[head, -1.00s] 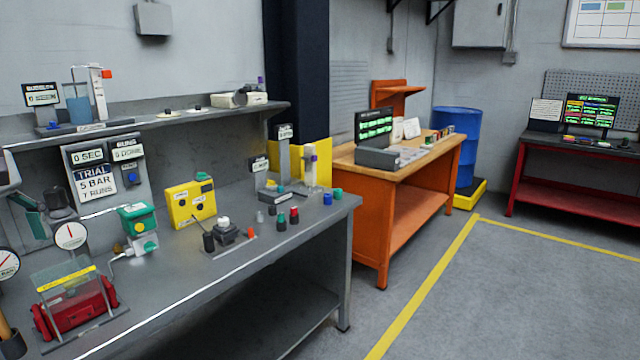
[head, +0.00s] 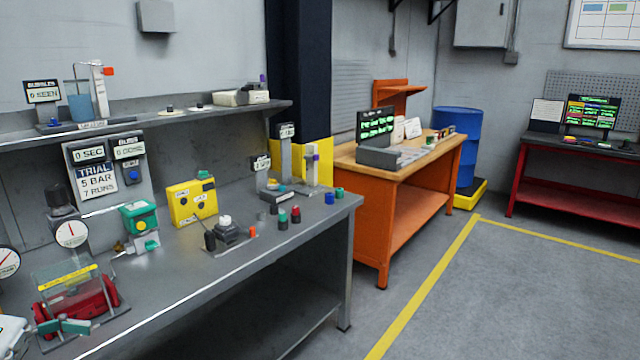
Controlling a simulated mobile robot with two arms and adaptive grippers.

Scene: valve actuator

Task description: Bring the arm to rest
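My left gripper (head: 62,327) is at the lower left, with teal fingers. It is in front of the lower part of the red valve actuator (head: 95,298), which stands behind a clear guard with a yellow strip. I cannot tell whether the fingers touch the actuator or whether they are open or shut. I see nothing clearly held. Part of my white arm (head: 12,335) shows at the left edge. My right gripper is not in view.
The grey bench (head: 180,275) holds a round gauge (head: 71,234), a green-and-white unit (head: 139,218), a yellow box (head: 191,203) and several small coloured caps. A shelf (head: 170,117) runs above. The bench's front strip and the floor at right are clear.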

